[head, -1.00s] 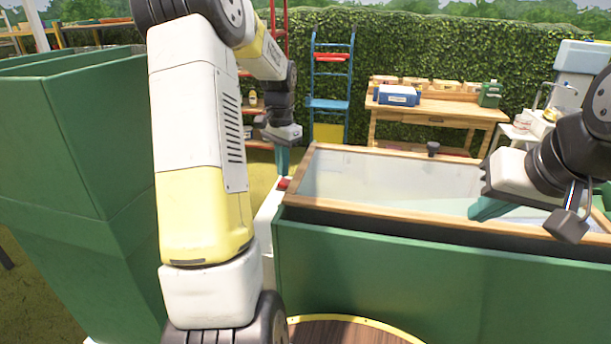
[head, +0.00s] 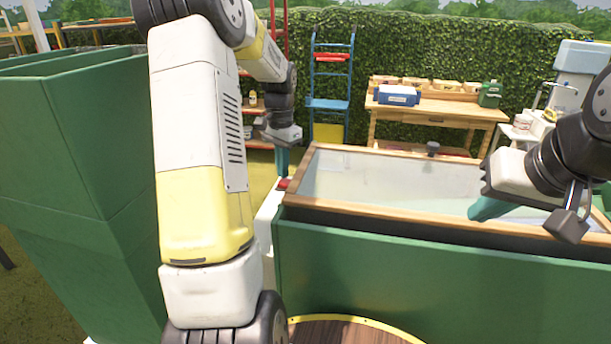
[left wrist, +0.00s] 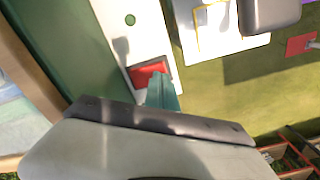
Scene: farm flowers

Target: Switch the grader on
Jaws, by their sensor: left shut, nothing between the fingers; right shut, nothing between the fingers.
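The grader (head: 420,270) is a long green box with a wooden rim and a pale inside. A red switch (head: 284,184) sits on the white panel at its left end. The switch also shows in the left wrist view (left wrist: 146,72), on the white panel near a green dot. My left gripper (head: 282,168) is shut and empty, pointing down with its teal tips at the switch. In the left wrist view the tips (left wrist: 162,92) overlap the switch's edge and seem to touch it. My right gripper (head: 487,208) is shut and empty over the grader's right part.
Tall green bins (head: 80,150) stand at the left. A wooden workbench (head: 440,110) with a blue box is behind the grader. A blue stepladder (head: 330,90) stands before the hedge.

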